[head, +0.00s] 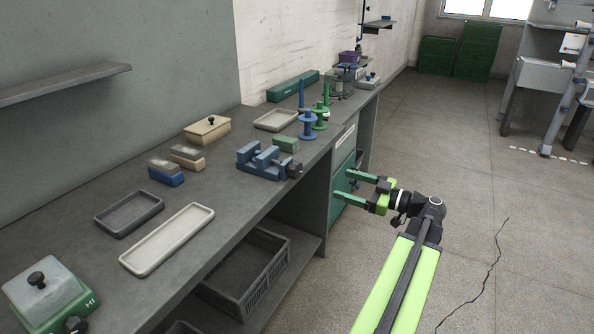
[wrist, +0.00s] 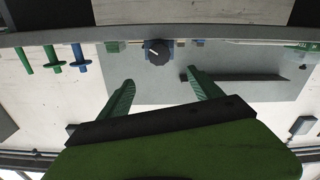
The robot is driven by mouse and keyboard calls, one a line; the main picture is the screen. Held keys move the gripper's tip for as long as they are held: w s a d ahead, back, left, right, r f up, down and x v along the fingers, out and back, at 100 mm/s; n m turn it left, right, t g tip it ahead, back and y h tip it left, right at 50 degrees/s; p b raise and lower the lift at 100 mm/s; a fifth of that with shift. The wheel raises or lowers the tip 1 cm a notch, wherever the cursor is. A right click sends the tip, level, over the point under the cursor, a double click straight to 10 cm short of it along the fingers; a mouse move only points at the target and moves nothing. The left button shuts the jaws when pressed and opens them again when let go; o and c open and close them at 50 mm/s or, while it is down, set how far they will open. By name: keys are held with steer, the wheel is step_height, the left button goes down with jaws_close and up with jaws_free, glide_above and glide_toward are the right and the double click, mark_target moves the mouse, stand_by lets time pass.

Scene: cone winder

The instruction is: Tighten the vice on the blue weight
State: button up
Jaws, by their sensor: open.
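The blue vice (head: 259,160) sits near the front edge of the bench, its dark round knob (head: 293,169) facing the aisle. In the wrist view the knob (wrist: 158,52) shows a white mark, with a little blue of the vice around it. My gripper (head: 343,185) is open and empty, beyond the bench edge to the right of the knob and apart from it. In the wrist view the knob lies ahead, between and beyond the fingertips (wrist: 158,76). I cannot clearly tell a separate blue weight between the vice jaws from the vice itself.
A green block (head: 286,144) lies behind the vice. Blue (head: 308,127) and green (head: 320,117) spools stand farther along. A blue-based block (head: 166,173), beige box (head: 207,131) and trays (head: 167,240) lie to the left. A dark crate (head: 246,275) is below. The floor aisle right is clear.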

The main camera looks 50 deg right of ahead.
mark_target(299, 170)
steer(key=x, duration=1.7)
steer(key=shift+d, duration=0.1)
steer(key=c, duration=1.4)
steer(key=m, duration=0.2)
steer(key=shift+m, duration=0.3)
steer(key=o, duration=1.4)
